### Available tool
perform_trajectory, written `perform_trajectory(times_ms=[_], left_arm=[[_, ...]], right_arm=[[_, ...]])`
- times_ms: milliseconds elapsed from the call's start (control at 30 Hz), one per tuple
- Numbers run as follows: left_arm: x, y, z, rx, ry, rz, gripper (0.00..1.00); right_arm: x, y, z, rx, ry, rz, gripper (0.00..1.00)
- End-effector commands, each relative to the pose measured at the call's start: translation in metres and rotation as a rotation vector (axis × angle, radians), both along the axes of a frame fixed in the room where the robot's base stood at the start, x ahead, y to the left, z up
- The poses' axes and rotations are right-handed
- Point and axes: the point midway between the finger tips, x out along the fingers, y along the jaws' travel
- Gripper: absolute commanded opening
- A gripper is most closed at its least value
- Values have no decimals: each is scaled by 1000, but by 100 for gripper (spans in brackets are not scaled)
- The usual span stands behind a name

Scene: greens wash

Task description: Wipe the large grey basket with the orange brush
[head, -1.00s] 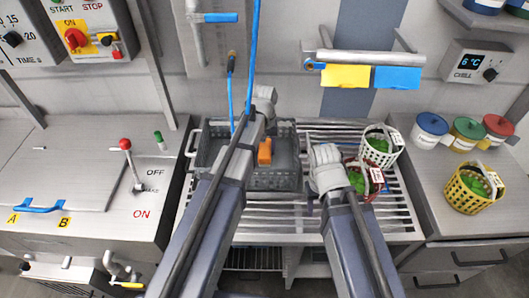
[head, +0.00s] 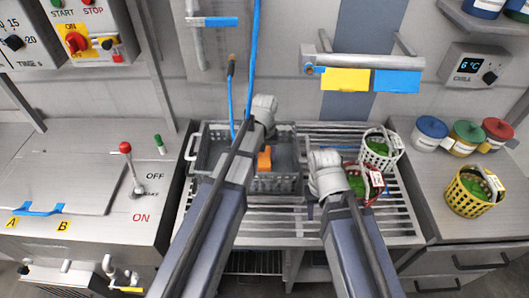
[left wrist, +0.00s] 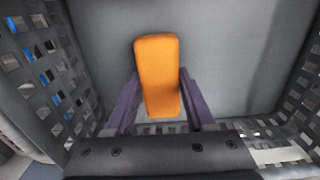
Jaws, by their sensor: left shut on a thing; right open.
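The large grey basket (head: 275,184) stands on the slatted rack, in the middle of the head view. The orange brush (head: 264,159) is inside it, toward its front side. My left gripper (head: 263,146) reaches into the basket and is shut on the brush; its fingertips are mostly hidden by the wrist. In the left wrist view the brush (left wrist: 158,75) sits between the two purple fingers, above the grey basket floor, with perforated basket walls (left wrist: 45,85) on both sides. Contact with the floor cannot be told. My right gripper (head: 311,208) is open, over the rack right of the basket.
A white basket (head: 397,153) and a red basket (head: 376,188), both with greens, stand on the rack beside my right gripper. A yellow basket (head: 462,196) and several lidded jars stand on the right counter. A blue hose (head: 249,70) hangs behind the grey basket.

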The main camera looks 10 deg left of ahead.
Motion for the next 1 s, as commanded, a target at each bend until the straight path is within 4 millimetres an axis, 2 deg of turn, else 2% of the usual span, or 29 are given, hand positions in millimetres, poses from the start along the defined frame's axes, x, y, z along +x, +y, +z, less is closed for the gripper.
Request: perform_trajectory(times_ms=[467, 1000], left_arm=[[-3, -1, 6, 0, -1, 0, 10], [-3, -1, 57, 0, -1, 0, 10]], right_arm=[[0, 0, 6, 0, 0, 0, 50], [0, 0, 57, 0, 0, 0, 50]])
